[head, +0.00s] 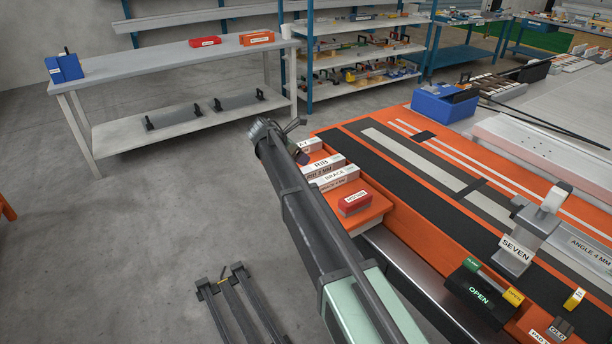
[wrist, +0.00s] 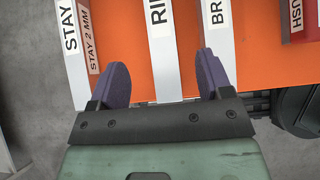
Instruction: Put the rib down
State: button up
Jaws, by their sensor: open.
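The rib (wrist: 164,60) is a pale bar with a "RI" label, lying on the orange surface (wrist: 185,70) in the wrist view. In the head view the rib (head: 324,163) lies between the stay and the brace. My gripper (wrist: 163,76) is open, with one purple finger on each side of the rib and a gap on both sides. My gripper's near end (head: 299,152) shows in the head view at the left edge of the orange bench. The rib's near end is hidden behind the gripper body.
The stay (wrist: 72,50) is close left of the left finger. The brace (wrist: 218,32) is close by the right finger. A red block (head: 355,203) sits beyond the brace.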

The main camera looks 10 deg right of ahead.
aim_at(317, 166)
jog(key=b+x, duration=0.2)
jog(key=x, duration=0.2)
jog(key=shift+a+f, duration=0.1)
jog(key=shift+f, duration=0.15)
jog(key=shift+w+d+f+b, duration=0.1)
jog(key=shift+d+f+b, duration=0.05)
jog(key=shift+d+b, duration=0.15)
jog(key=b+x, duration=0.3)
jog(key=x, duration=0.2)
jog(key=shift+a+b, duration=0.1)
jog(key=shift+b, duration=0.25)
jog(key=c, duration=1.3)
jog(key=shift+o, duration=0.2)
jog(key=shift+r+p, duration=0.25)
jog(key=shift+p, duration=0.05)
notch_tip(317, 166, up, 20)
jog(key=p, duration=2)
